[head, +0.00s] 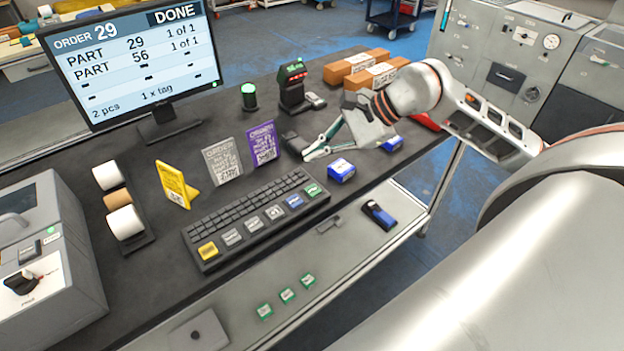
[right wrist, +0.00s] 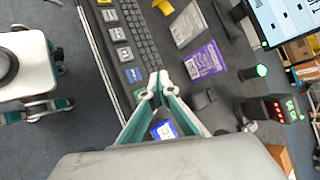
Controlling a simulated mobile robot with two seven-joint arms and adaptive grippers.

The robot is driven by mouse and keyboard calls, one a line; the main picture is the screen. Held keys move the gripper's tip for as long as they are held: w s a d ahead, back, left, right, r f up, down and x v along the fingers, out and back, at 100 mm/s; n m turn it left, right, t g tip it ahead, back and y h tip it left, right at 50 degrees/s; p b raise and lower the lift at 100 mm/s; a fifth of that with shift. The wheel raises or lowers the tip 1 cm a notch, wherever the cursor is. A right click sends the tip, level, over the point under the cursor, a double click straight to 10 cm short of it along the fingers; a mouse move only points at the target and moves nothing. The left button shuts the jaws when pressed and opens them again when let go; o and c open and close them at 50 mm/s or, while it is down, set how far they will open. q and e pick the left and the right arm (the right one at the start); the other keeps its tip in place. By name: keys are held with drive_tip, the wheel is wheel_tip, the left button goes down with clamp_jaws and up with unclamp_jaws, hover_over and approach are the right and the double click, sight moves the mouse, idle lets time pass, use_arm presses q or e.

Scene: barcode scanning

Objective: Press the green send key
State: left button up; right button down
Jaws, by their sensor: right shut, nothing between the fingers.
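The dark keyboard (head: 245,217) lies on the near part of the bench top, with a row of larger keys along its front. The green key (head: 313,190) is at the right end of that row, beside a blue key (head: 295,201). My right gripper (head: 312,155) is shut and empty, above the bench behind the green key and apart from it. In the right wrist view, the green key (right wrist: 139,95) shows just left of the closed fingertips (right wrist: 158,83), partly hidden by a finger. My left gripper is not in view.
A blue-white box (head: 342,170) stands right of the keyboard, close to the gripper. Purple (head: 262,144), grey (head: 222,163) and yellow (head: 174,184) cards stand behind the keyboard. The monitor (head: 135,60) reads order 29, DONE. A scanner stand (head: 294,88) and brown boxes (head: 355,67) are farther back.

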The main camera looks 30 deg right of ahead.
drive_tip(key=shift+w+d+r, duration=0.1)
drive_tip(key=shift+d, duration=0.05)
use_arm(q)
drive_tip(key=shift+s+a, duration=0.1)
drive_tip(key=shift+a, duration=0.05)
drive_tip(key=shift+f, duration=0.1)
use_arm(e)
drive_tip(key=b, duration=0.2)
hover_over(316, 190)
wheel_tip(316, 190, down, 6)
drive_tip(key=shift+f, duration=0.1)
wheel_tip(316, 190, down, 2)
drive_tip(key=shift+f+b, duration=0.1)
drive_tip(key=shift+b, duration=0.85)
drive_tip(key=shift+f+b, duration=0.25)
drive_tip(key=shift+b, duration=0.05)
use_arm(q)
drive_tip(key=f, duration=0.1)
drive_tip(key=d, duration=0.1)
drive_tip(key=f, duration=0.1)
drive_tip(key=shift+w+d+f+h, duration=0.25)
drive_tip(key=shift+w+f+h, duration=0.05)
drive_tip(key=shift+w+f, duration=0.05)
